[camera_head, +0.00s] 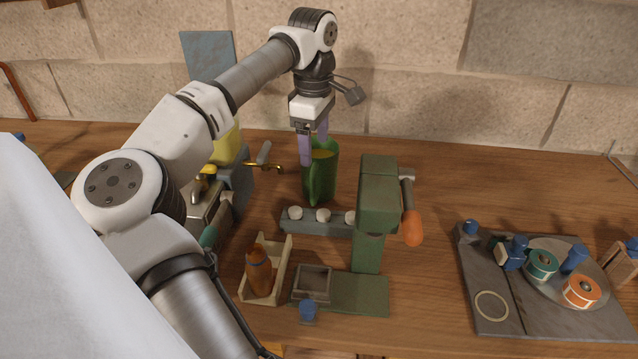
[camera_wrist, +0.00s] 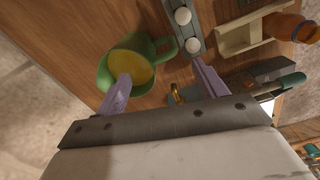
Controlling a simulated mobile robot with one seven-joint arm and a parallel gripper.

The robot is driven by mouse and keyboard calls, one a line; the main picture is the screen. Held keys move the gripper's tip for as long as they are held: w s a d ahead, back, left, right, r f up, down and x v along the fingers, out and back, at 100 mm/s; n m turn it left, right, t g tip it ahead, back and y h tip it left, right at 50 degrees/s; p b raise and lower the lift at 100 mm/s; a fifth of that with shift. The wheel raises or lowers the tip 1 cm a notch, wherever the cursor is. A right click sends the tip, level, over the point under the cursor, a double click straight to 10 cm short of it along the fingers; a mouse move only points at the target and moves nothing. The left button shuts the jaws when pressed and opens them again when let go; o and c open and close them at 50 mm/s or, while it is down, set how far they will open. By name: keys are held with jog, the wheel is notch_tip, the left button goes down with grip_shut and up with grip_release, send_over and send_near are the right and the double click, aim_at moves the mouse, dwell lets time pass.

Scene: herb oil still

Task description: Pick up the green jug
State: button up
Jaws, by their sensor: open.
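The green jug (camera_head: 321,176) stands upright on the wooden bench, behind the grey rail with white knobs. It holds a yellow content, seen from above in the wrist view, where the jug (camera_wrist: 108,76) is at the upper left with its handle toward the rail. My gripper (camera_head: 313,153) is open and points down at the jug's top. In the wrist view one purple finger overlaps the jug's rim and yellow content; the other finger is to the right, near the rail. I cannot tell whether a finger touches the jug.
A green press (camera_head: 375,210) with an orange-handled lever stands right of the jug. The rail (camera_head: 318,228) is in front. A wooden tray (camera_head: 247,287) holds a brown bottle (camera_head: 260,270). A brass tap (camera_head: 264,167) is left. A grey board (camera_head: 490,270) with tape rolls lies right.

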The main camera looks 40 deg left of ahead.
aim_at(316, 168)
jog(key=shift+s+d+f+b, duration=0.1)
jog(key=shift+f+b, duration=1.6)
jog(key=shift+f, duration=0.25)
jog(key=shift+d+f+b, duration=0.1)
jog(key=shift+f+b, duration=1.55)
jog(key=shift+f, duration=0.3)
jog(key=shift+r, duration=0.1)
grip_shut()
